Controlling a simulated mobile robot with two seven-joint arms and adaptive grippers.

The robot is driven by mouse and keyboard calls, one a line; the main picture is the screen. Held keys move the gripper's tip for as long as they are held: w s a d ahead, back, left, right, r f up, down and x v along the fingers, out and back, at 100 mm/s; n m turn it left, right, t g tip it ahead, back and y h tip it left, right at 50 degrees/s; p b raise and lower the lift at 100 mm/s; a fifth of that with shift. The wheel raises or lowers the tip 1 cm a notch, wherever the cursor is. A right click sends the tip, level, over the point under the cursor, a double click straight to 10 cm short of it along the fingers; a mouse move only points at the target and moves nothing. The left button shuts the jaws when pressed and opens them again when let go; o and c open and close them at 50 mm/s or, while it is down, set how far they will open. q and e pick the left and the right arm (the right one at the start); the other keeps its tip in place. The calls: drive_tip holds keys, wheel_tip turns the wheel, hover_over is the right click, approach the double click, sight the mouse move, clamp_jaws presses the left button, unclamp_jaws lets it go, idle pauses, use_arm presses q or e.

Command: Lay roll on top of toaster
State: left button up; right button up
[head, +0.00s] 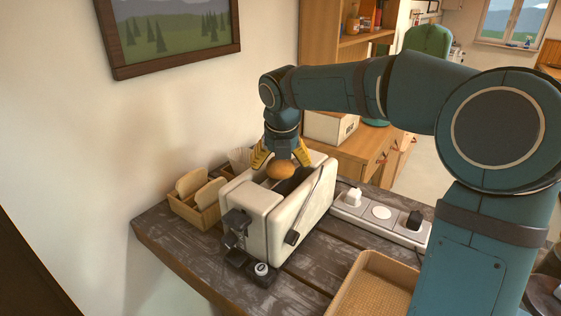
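The toaster (262,222) is cream white with a dark slot in its top and dark levers on its near end. It stands on the dark wooden table. The roll (281,170) is small and golden brown and sits at the top of the toaster, towards the far end of the slot. My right gripper (280,160) is directly above the roll, with its yellow fingers spread to either side of it. The fingers look apart from the roll. The roll's underside is hidden, so its exact contact with the toaster cannot be seen. My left gripper is out of view.
A wooden holder (203,216) with bread slices stands left of the toaster. A power strip (384,219) with plugs lies to its right. A woven tray (350,290) is at the front right. My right arm spans the right side. Some bare table (180,250) shows at front left.

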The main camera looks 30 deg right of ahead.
sight(281, 169)
drive_tip(key=shift+r, duration=0.15)
drive_tip(key=p+v, duration=0.2)
drive_tip(key=v, duration=1)
drive_tip(key=shift+s, duration=0.1)
